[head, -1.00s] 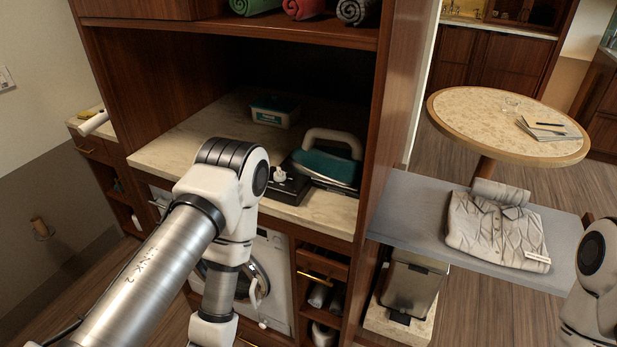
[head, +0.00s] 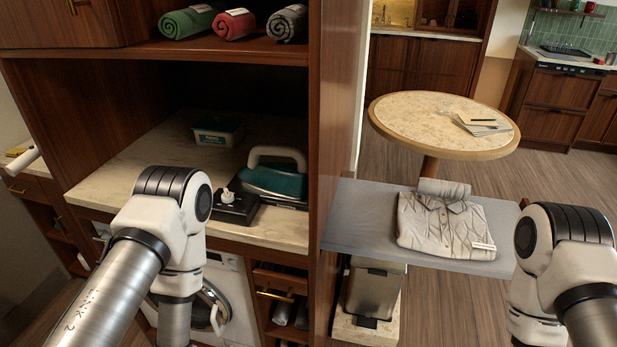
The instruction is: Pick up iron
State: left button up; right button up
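The iron (head: 274,180) has a teal body and a cream handle. It rests on a dark base on the stone counter inside the wooden cabinet, near the counter's right end. A black box with a white plug or knob (head: 236,205) sits just left of it. My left arm comes in from the left, in front of the counter, with its elbow left of the iron. My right arm shows at the right edge, in front of the grey board. Neither gripper is in the frame.
A folded shirt (head: 445,222) lies on the grey ironing board (head: 350,215), right of the cabinet's side panel (head: 335,120). A teal-and-white tub (head: 218,131) stands deeper on the counter. Rolled towels (head: 233,24) lie on the shelf above. A round table (head: 400,125) stands behind the board.

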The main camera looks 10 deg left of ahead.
aim_at(287, 180)
jog(key=k+j+z, duration=0.1)
jog(key=j+z, duration=0.2)
jog(key=k+j+z, duration=0.3)
jog(key=j, duration=0.15)
jog(key=k+j+z, duration=0.1)
jog(key=j+z, duration=0.2)
jog(key=k+j+z, duration=0.3)
jog(key=i+j, duration=0.05)
